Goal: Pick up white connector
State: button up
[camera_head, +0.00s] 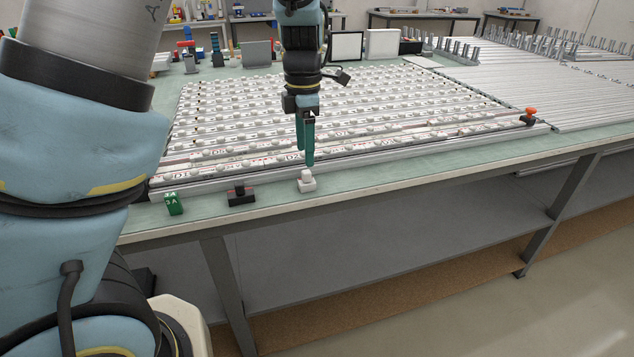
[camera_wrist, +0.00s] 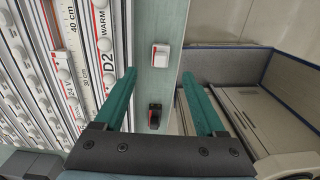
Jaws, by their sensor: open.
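The white connector (camera_head: 307,183) stands on the green strip of table along the front edge. It also shows in the wrist view (camera_wrist: 161,56), just past the fingertips and between their lines. My gripper (camera_head: 307,162) points down at the connector, with its teal fingers close above it in the head view. In the wrist view my gripper (camera_wrist: 158,74) is open, with the two fingers wide apart and nothing between the tips. The exact gap in height between tips and connector is hard to tell.
A black connector with red (camera_head: 241,194) and a green block (camera_head: 173,204) stand left of the white connector. The black one also shows in the wrist view (camera_wrist: 154,116). Rows of lightbox strips (camera_head: 350,115) fill the table behind. The table's front edge is close.

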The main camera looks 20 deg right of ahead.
aim_at(306, 171)
jog(key=shift+f+p, duration=0.6)
jog(key=shift+f, duration=3)
jog(key=shift+c, duration=0.2)
grip_shut()
